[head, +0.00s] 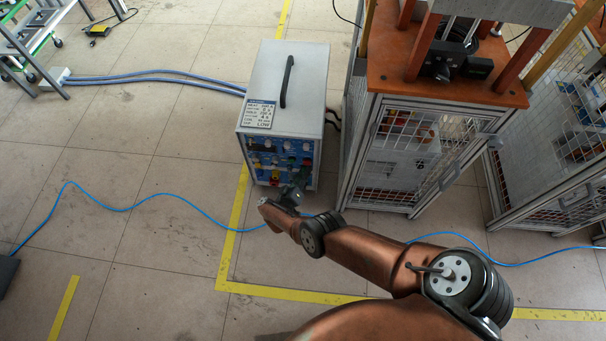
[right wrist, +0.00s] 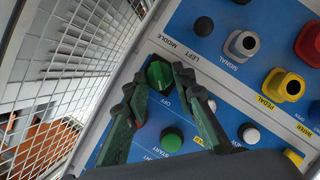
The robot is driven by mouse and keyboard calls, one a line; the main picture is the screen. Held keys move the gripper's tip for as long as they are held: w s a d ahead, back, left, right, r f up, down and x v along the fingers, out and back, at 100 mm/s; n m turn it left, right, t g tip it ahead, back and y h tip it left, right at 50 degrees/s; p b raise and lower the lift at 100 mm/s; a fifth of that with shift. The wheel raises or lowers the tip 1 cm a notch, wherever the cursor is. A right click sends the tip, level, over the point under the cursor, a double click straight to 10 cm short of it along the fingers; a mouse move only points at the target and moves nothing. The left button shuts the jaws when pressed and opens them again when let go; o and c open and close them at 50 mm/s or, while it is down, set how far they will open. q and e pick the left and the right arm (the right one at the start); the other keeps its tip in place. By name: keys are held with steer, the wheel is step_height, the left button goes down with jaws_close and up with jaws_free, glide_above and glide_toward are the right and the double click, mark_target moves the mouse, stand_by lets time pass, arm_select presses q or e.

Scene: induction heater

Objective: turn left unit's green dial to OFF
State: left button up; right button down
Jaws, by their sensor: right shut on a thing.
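The induction heater unit (head: 300,75), a pale box with a blue front panel, stands on the floor at upper centre in the head view. My right gripper (head: 299,180) reaches its front panel. In the right wrist view the green dial (right wrist: 158,75) sits between the fingertips of my right gripper (right wrist: 160,73), which is shut on it. The labels LEFT, MIDDLE and OFF are printed around the dial. Its exact pointing cannot be told, as the fingers cover its sides. In the head view my gripper hides the dial. My left gripper is not in view.
Near the dial are a green START button (right wrist: 172,138), a white knob (right wrist: 249,133), and yellow (right wrist: 283,85), grey (right wrist: 243,44) and red (right wrist: 312,42) knobs. A caged press (head: 400,150) stands close right of the unit. Blue cables (head: 130,208) cross the floor.

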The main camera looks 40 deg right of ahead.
steer(key=shift+s+f, duration=0.15)
steer(key=shift+s, duration=0.05)
steer(key=c, duration=2)
jaws_free()
steer(key=shift+c, duration=0.2)
steer(key=o, duration=0.4)
steer(key=shift+w, duration=0.1)
steer(key=shift+r, duration=0.2)
